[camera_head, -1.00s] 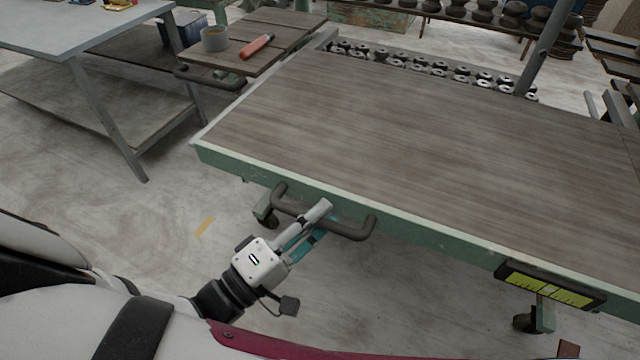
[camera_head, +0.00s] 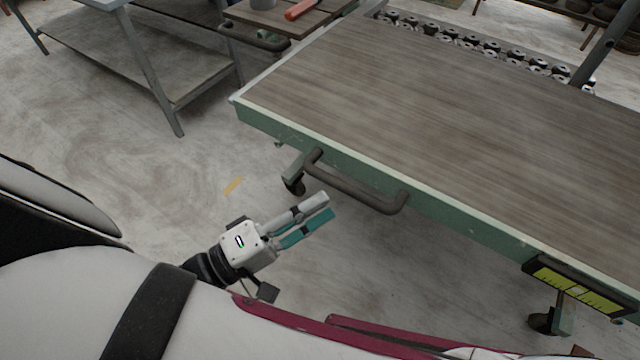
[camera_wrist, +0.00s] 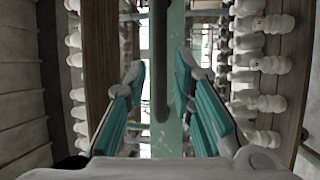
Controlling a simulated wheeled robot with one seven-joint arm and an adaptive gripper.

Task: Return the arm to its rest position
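My gripper (camera_head: 329,204) is at the lower middle of the head view, in front of the cart's dark bar handle (camera_head: 345,184). Its two teal-padded fingers are apart, with nothing between them, and point towards the cart. In the wrist view the fingers of my gripper (camera_wrist: 160,78) frame the handle (camera_wrist: 160,60), which lies beyond the tips. My arm is bent low near my body; much of it is hidden.
The green-framed cart (camera_head: 470,235) with a bare wooden top fills the right side. A grey table (camera_head: 150,70) stands at upper left, beside a smaller cart with its own handle (camera_head: 255,38). Bare floor (camera_head: 150,190) lies at left.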

